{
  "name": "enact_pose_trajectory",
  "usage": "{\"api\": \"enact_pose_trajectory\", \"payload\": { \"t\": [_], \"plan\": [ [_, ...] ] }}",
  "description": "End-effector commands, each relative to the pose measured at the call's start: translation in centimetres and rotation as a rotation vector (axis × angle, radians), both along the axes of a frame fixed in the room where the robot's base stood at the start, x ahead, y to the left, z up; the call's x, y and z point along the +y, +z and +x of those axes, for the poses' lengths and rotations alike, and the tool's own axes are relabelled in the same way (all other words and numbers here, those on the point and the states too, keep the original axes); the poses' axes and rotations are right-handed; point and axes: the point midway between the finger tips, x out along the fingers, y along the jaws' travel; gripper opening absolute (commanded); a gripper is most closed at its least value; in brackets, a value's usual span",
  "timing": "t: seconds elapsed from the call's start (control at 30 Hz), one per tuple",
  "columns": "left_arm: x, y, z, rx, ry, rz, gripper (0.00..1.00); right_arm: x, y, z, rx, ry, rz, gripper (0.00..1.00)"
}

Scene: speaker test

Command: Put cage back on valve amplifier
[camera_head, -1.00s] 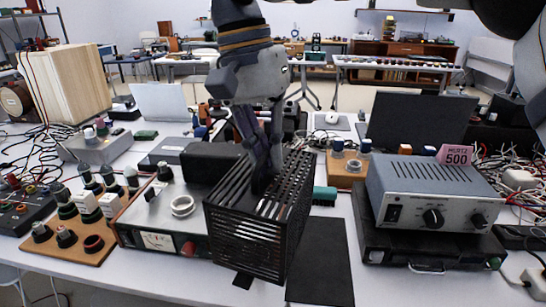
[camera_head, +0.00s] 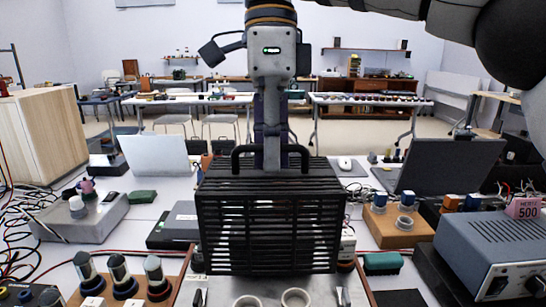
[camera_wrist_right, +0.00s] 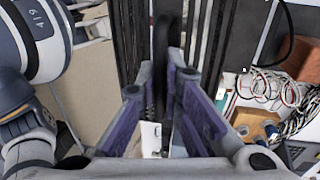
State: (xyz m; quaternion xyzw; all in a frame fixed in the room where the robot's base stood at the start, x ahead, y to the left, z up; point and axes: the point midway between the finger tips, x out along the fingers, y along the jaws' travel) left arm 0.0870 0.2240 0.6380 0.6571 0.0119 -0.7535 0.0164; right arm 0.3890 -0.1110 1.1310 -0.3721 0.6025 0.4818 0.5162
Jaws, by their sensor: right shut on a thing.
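The black slatted cage (camera_head: 270,232) hangs upright in the middle of the head view, its front face turned toward me. My right gripper (camera_head: 272,160) comes down from above and is shut on the cage's dark top handle (camera_head: 240,152). In the right wrist view the gripper (camera_wrist_right: 160,80) has its purple-padded fingers around the dark handle, with the cage's bars (camera_wrist_right: 205,35) behind. The valve amplifier (camera_head: 325,286) shows as a pale chassis with round sockets at the bottom edge. The cage hides most of it, and I cannot tell whether they touch. My left gripper is not in view.
A wooden board with several valves (camera_head: 115,290) stands at lower left. A blue-grey instrument (camera_head: 510,250) with a pink card is at right. A laptop (camera_head: 440,165) and a grey box (camera_head: 85,215) flank the cage. Cables lie along both sides.

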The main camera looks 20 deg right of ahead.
Motion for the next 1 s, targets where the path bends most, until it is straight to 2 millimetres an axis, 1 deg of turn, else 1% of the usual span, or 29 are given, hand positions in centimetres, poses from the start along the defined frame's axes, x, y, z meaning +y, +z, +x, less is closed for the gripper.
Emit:
{"api": "enact_pose_trajectory", "payload": {
  "t": [0.07, 0.17, 0.6, 0.87, 1.0],
  "plan": [
    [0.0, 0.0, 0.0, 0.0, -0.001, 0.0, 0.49, 0.0, 0.0, 0.0, 0.001, -0.01, 0.0, 0.0],
    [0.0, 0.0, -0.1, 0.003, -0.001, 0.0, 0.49, 0.0, -0.6, 0.0, 0.002, -0.013, -0.001, 0.0],
    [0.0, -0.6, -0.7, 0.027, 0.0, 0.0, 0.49, 0.0, -5.3, 0.0, 0.004, -0.011, -0.001, 0.0],
    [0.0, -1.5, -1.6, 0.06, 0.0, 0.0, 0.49, 0.0, -8.1, 0.0, 0.006, -0.01, 0.0, 0.0],
    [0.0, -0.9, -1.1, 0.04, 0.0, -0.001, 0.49, 0.0, -9.1, -0.1, 0.0, -0.01, 0.001, 0.0]
  ]
}}
